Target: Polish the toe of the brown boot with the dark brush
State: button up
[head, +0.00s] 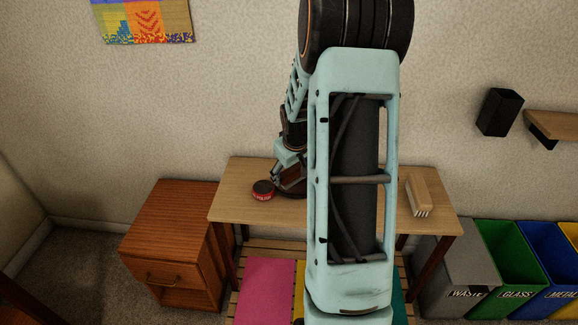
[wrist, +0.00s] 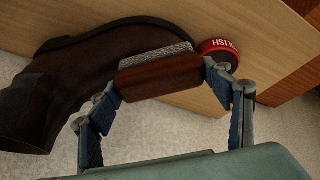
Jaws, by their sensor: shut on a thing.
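My gripper (wrist: 163,84) is shut on the dark brush (wrist: 160,76), a reddish-brown wooden block with grey bristles. The bristles face the toe of the brown boot (wrist: 75,75) and overlap it in the wrist view; I cannot tell whether they touch. The boot rests on the wooden table, its shaft at the left of the wrist view and its toe towards the red tin. In the head view my gripper (head: 277,172) is small and partly hidden by my arm, over the dark boot (head: 291,187).
A red polish tin (wrist: 218,52) stands close to the toe, also on the table in the head view (head: 263,191). A light brush (head: 418,196) lies at the right of the table (head: 240,178). A wooden cabinet (head: 170,220) stands left; bins (head: 500,255) stand right.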

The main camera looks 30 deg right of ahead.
jog(key=shift+w+d+r, duration=0.1)
jog(key=shift+w+d, duration=0.1)
jog(key=shift+w, duration=1.3)
jog(key=shift+w+d, duration=0.15)
jog(key=shift+w, duration=1.35)
jog(key=shift+s+a, duration=0.2)
jog(key=shift+s, duration=1.45)
jog(key=shift+s+a, duration=0.15)
jog(key=shift+s, duration=1.2)
jog(key=shift+w+d+p, duration=0.2)
jog(key=shift+w, duration=1.3)
jog(key=shift+w+d+p, duration=0.15)
jog(key=shift+w, duration=1.35)
jog(key=shift+r, duration=0.15)
jog(key=shift+a+r+p, duration=0.2)
jog(key=shift+r+p, duration=0.4)
jog(key=shift+r, duration=0.35)
jog(key=shift+a+r+p, duration=0.2)
jog(key=shift+r+p, duration=0.45)
jog(key=shift+r, duration=0.25)
jog(key=shift+a+r+p, duration=0.2)
jog(key=shift+r+p, duration=0.4)
jog(key=shift+r, duration=0.35)
jog(key=shift+r, duration=0.1)
jog(key=shift+w+a+r+p, duration=0.1)
jog(key=shift+a+r+p, duration=0.05)
jog(key=shift+r+p, duration=0.45)
jog(key=shift+a+r+p, duration=0.15)
jog(key=shift+r+p, duration=0.2)
jog(key=shift+r, duration=0.45)
